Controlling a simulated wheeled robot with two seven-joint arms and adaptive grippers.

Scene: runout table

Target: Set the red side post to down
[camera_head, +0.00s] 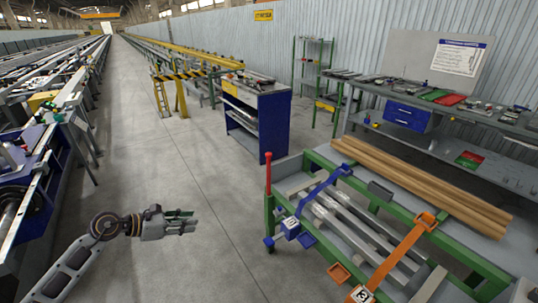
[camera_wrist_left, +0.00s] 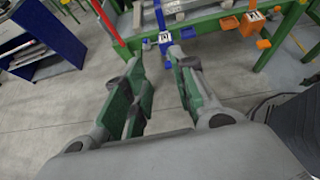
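The red side post (camera_head: 268,174) stands upright at the near left corner of the green-framed runout table (camera_head: 318,158). It also shows in the left wrist view (camera_wrist_left: 106,22), at the top left, as a red bar. My left gripper (camera_head: 193,222) is over bare floor, to the left of the post and apart from it. In the left wrist view its two fingers (camera_wrist_left: 160,60) are spread with nothing between them. My right gripper is in neither view.
A blue strap (camera_head: 318,196) and an orange strap (camera_head: 396,256) cross the table over grey bars. Brown round bars (camera_head: 420,185) lie along its far side. A blue cabinet (camera_head: 262,118) stands behind. The floor (camera_head: 215,180) around my left gripper is clear.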

